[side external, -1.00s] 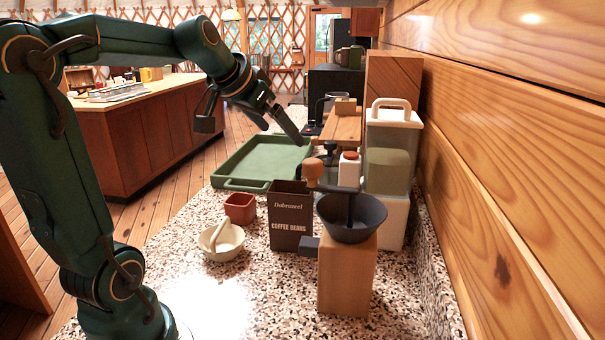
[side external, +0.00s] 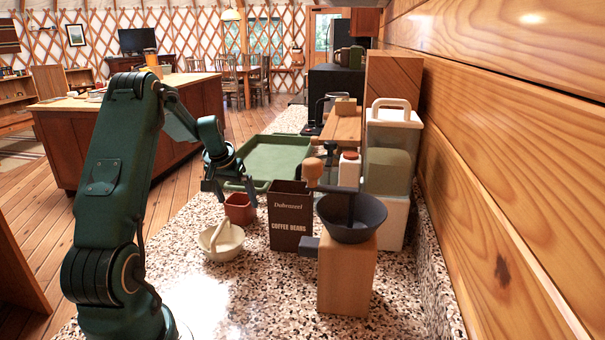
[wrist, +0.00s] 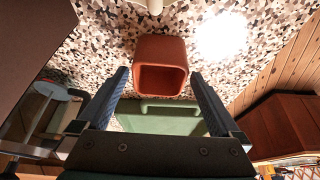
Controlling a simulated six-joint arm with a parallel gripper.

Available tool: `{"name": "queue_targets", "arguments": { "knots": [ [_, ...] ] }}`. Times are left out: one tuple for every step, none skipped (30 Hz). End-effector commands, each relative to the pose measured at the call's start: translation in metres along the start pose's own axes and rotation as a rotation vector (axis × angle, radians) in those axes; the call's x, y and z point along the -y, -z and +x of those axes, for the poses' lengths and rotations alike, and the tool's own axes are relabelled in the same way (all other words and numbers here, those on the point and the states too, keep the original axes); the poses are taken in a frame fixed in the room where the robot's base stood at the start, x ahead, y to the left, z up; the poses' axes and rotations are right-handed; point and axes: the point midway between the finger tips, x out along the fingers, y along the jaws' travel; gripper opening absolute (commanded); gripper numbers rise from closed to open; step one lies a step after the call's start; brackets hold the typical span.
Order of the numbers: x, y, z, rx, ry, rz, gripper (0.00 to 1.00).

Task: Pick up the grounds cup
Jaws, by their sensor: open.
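The grounds cup looks to be the small square red-brown cup (side external: 240,208), upright on the speckled counter in front of the green tray. In the wrist view the cup (wrist: 161,66) shows its open mouth, centred between my two fingers. My gripper (side external: 235,188) is open and points down at the cup from just above. In the wrist view there is a gap between the cup and each finger, and neither finger touches it. I cannot tell exactly how far the fingertips reach down beside it.
A cream bowl with a handle (side external: 221,243) stands close in front of the cup. A dark coffee beans box (side external: 290,222) is just right of it. The green tray (side external: 275,157) lies behind. A wooden grinder stand (side external: 346,280) with a dark funnel is further right. The counter's front left is clear.

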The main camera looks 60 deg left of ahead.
Motion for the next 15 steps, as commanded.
{"name": "queue_targets", "arguments": {
  "knots": [
    [0.0, -0.001, 0.006, 0.002, -0.001, 0.001, 1.0],
    [-0.001, -0.001, 0.01, 0.003, -0.001, 0.001, 1.0],
    [-0.001, -0.001, 0.015, 0.003, -0.001, 0.001, 1.0],
    [-0.001, -0.001, 0.019, 0.003, -0.001, 0.002, 1.0],
    [-0.001, -0.001, 0.022, 0.003, -0.001, 0.002, 1.0],
    [-0.001, -0.001, 0.027, 0.003, -0.001, 0.002, 1.0],
    [-0.001, 0.0, 0.029, 0.002, -0.001, 0.002, 1.0],
    [-0.001, 0.0, 0.032, 0.002, -0.001, 0.002, 1.0],
    [-0.001, 0.0, 0.035, 0.001, -0.001, 0.002, 1.0],
    [-0.001, 0.0, 0.037, 0.001, -0.001, 0.002, 1.0],
    [-0.001, 0.0, 0.039, 0.001, -0.001, 0.002, 1.0],
    [-0.001, 0.0, 0.041, 0.001, -0.001, 0.002, 1.0],
    [-0.001, 0.0, 0.042, 0.0, -0.001, 0.002, 1.0],
    [-0.001, 0.0, 0.042, -0.001, 0.0, 0.002, 1.0],
    [-0.001, 0.0, 0.043, -0.001, 0.0, 0.002, 1.0]
  ]
}}
